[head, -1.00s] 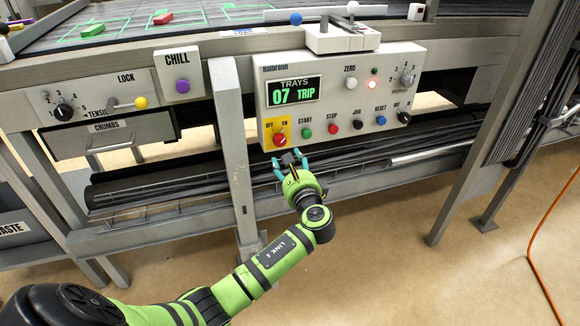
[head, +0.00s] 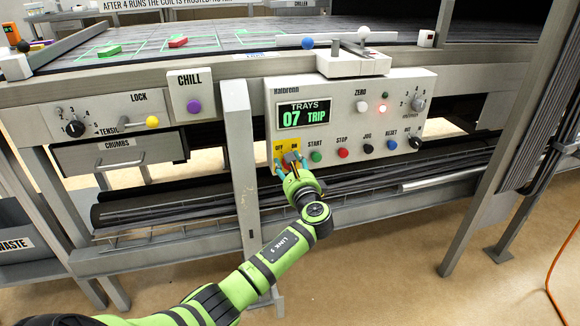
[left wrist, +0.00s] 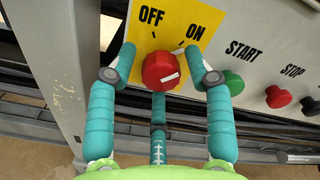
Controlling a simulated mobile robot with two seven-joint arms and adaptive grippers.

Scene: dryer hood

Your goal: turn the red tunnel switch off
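The red tunnel switch (left wrist: 161,70) is a round red knob with a white pointer line, on a yellow plate (left wrist: 170,28) marked OFF at upper left and ON at upper right. In the left wrist view the line points right, on the ON side. My left gripper (left wrist: 160,66) has teal fingers spread on both sides of the knob, with visible gaps, and a third finger below. It is open. In the head view my left gripper (head: 291,168) reaches the panel's lower left corner and mostly hides the knob. My right gripper is not in view.
The control panel (head: 350,95) reads "07 TRIP", with a lit red lamp (head: 382,109). A green START button (head: 316,156) and red STOP button (head: 343,153) sit right of the switch. A grey post (head: 240,160) stands close on the left.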

